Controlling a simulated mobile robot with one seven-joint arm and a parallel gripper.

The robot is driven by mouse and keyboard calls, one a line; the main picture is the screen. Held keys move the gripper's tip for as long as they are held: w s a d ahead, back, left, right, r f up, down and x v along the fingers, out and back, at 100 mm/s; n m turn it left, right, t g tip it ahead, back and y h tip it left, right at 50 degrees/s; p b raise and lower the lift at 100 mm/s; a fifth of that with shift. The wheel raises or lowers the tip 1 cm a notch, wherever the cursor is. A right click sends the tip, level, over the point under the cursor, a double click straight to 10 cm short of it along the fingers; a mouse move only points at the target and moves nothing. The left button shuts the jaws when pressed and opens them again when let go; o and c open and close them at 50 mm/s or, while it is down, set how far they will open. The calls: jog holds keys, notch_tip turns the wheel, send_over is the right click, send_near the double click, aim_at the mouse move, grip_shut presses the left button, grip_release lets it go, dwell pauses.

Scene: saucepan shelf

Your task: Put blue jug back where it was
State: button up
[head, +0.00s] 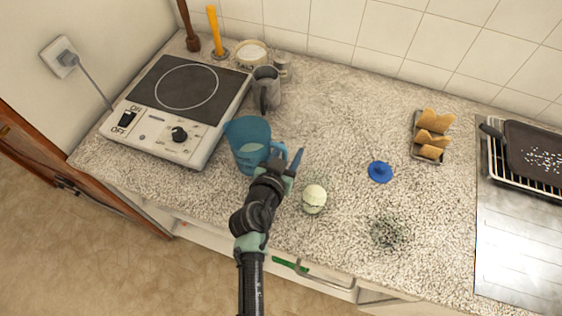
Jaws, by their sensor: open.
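A blue jug (248,138) stands on the speckled countertop, just right of the hotplate's front corner. Its handle faces right, toward my gripper. My gripper (291,160) is open, at the handle side of the jug, with its fingers close to the handle. The arm covers the lower right part of the jug, and I cannot tell whether the fingers touch the handle.
A hotplate (150,140) is left of the jug and a grey metal jug (266,88) behind it. A pale round item (314,196) sits close to my gripper's right. A blue lid-like disc (380,172) and a toast rack (433,140) lie further right. The counter's back middle is clear.

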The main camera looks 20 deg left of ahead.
jog(key=b+v, duration=0.1)
jog(key=v, duration=1.1)
jog(key=w+d+r+m+t, duration=0.1)
jog(key=w+d+r+t, duration=0.15)
jog(key=r, duration=0.75)
jog(key=w+d+r+t, duration=0.15)
jog(key=w+r, duration=0.25)
jog(key=r, duration=0.7)
jog(key=w+d+r+m+t, duration=0.15)
jog(key=w+r, duration=0.25)
jog(key=r, duration=0.6)
jog(key=s+d+r+n+t, duration=0.1)
jog(key=s+r, duration=0.3)
jog(key=r, duration=0.5)
jog(key=s+d+r+n+t, duration=0.1)
jog(key=s+d+r+t, duration=0.2)
jog(key=r, duration=0.6)
jog(key=s+d+r+n+t, duration=0.1)
jog(key=s+r+t, duration=0.3)
jog(key=r, duration=0.5)
jog(key=shift+s+d+r, duration=0.4)
jog(key=shift+s+d, duration=0.1)
jog(key=shift+s, duration=0.2)
jog(key=shift+t, duration=0.25)
